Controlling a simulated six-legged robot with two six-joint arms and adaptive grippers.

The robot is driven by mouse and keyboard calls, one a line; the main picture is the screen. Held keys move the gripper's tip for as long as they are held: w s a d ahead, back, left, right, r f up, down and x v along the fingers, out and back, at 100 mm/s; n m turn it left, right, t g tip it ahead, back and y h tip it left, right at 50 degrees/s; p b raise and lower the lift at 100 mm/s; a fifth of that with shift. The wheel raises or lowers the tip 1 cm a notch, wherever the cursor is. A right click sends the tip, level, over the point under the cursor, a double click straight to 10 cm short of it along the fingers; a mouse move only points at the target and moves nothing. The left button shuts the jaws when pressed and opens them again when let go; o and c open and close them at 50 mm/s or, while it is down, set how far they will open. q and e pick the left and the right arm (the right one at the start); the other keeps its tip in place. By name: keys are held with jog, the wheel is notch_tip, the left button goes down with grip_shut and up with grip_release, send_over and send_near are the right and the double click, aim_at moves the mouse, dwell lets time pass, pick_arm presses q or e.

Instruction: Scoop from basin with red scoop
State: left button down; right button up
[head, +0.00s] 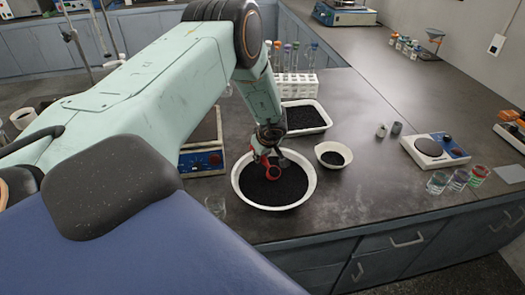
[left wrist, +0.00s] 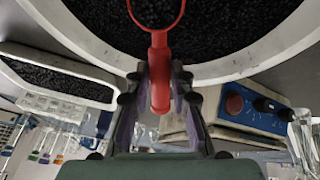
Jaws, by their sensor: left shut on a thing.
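A white basin (head: 238,190) full of black granules (head: 285,188) stands on the dark bench; its rim also shows in the left wrist view (left wrist: 240,68). My left gripper (head: 265,153) is above the basin, pointing down. It is shut on the handle of the red scoop (head: 273,172). In the left wrist view the red handle (left wrist: 160,75) lies between the two fingers (left wrist: 160,90), and the scoop's round head reaches over the granules. Whether the head touches the granules I cannot tell. My right gripper is not in view.
A small white bowl (head: 333,165) with dark material stands right of the basin. A white tray of granules (head: 322,118) and a tube rack (head: 293,85) are behind. A hotplate (head: 203,162) is left, a scale (head: 435,149) right. Small glasses (head: 458,180) stand near the front edge.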

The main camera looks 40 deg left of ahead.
pick_arm(q)
jog(key=shift+a+r, duration=0.1)
jog(key=shift+r, duration=0.25)
jog(key=shift+a, duration=0.1)
jog(key=shift+w+a+h, duration=0.1)
jog(key=shift+h, duration=0.2)
jog(key=shift+a+b, duration=0.15)
jog(key=shift+b, duration=0.6)
jog(key=h+b, duration=0.1)
jog(key=b, duration=0.4)
jog(key=a+h+b, duration=0.1)
jog(key=h+b, duration=0.1)
jog(key=b, duration=0.3)
jog(key=shift+w+r+g, duration=0.1)
jog(key=shift+r+g, duration=0.2)
jog(key=shift+r, duration=0.1)
jog(key=shift+r+b, duration=0.15)
jog(key=shift+b, duration=0.25)
